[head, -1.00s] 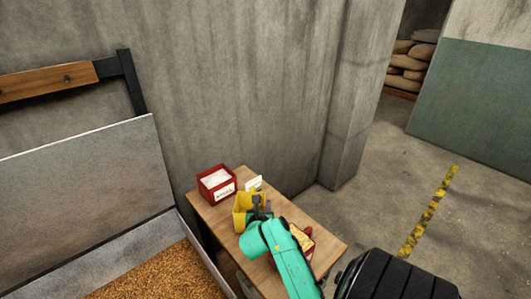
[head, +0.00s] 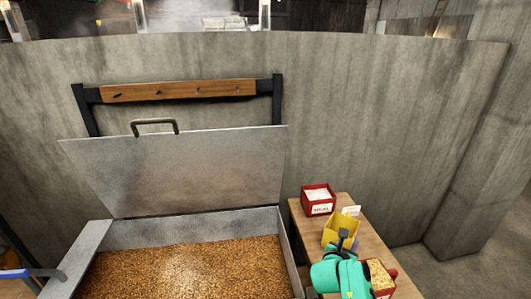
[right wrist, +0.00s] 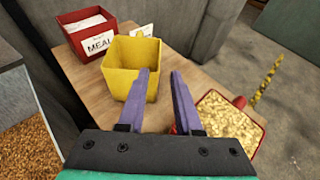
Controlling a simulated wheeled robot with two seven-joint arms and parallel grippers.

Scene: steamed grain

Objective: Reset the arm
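My right gripper (head: 345,240) is over the small wooden table, just in front of a yellow open box (head: 340,229). In the right wrist view its two purple fingers (right wrist: 163,76) stand apart with only tabletop between them, so it is open and empty. The yellow box (right wrist: 132,80) is empty and upright beyond the left finger; whether they touch is unclear. My teal right arm (head: 342,277) partly hides a red container of pale grain (head: 382,280). My left gripper is not in view.
A large metal bin of golden grain (head: 190,268) has its lid (head: 190,170) raised against the wall. A red box labelled MEAL (right wrist: 85,35) stands at the table's back left. A blue-ended grey rod (head: 40,272) lies at the left edge.

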